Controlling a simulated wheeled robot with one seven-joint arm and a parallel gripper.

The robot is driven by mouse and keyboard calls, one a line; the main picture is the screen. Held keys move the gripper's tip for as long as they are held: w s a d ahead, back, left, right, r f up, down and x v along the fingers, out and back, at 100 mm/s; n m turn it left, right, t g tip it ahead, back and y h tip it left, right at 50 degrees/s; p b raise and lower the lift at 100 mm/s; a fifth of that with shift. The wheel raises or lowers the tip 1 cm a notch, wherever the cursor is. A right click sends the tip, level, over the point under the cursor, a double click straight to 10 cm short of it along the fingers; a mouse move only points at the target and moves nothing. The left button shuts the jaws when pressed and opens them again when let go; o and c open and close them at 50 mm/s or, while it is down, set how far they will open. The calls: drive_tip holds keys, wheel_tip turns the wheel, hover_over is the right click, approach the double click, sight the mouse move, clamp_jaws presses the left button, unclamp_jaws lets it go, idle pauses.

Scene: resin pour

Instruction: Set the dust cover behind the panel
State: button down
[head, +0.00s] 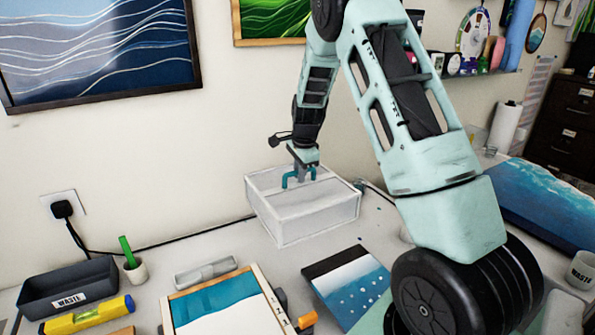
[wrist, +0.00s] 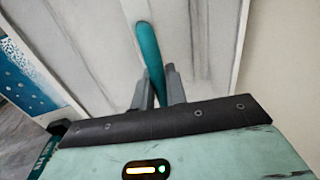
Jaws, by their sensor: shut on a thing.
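The dust cover (head: 300,215) is a clear, pale-edged box with a teal handle (head: 290,180) on top. It is at the back of the table near the wall, behind the blue, white and black panel (head: 350,283). My gripper (head: 303,172) points down at the cover's top and is shut on the handle. In the wrist view the gripper fingers (wrist: 158,88) are at the teal handle (wrist: 150,60), with the panel (wrist: 25,75) at the left. I cannot tell whether the cover's underside touches the table.
A framed blue and white piece (head: 225,305) lies front left of the panel. A waste bin (head: 68,288), yellow level (head: 88,316) and small pot (head: 136,271) stand left. A black cable (head: 165,243) runs along the wall. A large blue painting (head: 550,205) lies right.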

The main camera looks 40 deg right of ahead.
sight(300, 186)
drive_tip(key=shift+f+b, duration=2.4)
drive_tip(key=shift+f, duration=1.5)
drive_tip(key=c, duration=1.3)
unclamp_jaws()
drive_tip(key=shift+c, duration=0.2)
drive_tip(key=s+r+b, duration=0.3)
drive_tip(key=r, duration=1.4)
drive_tip(key=shift+a, duration=0.4)
drive_tip(key=shift+s, duration=0.1)
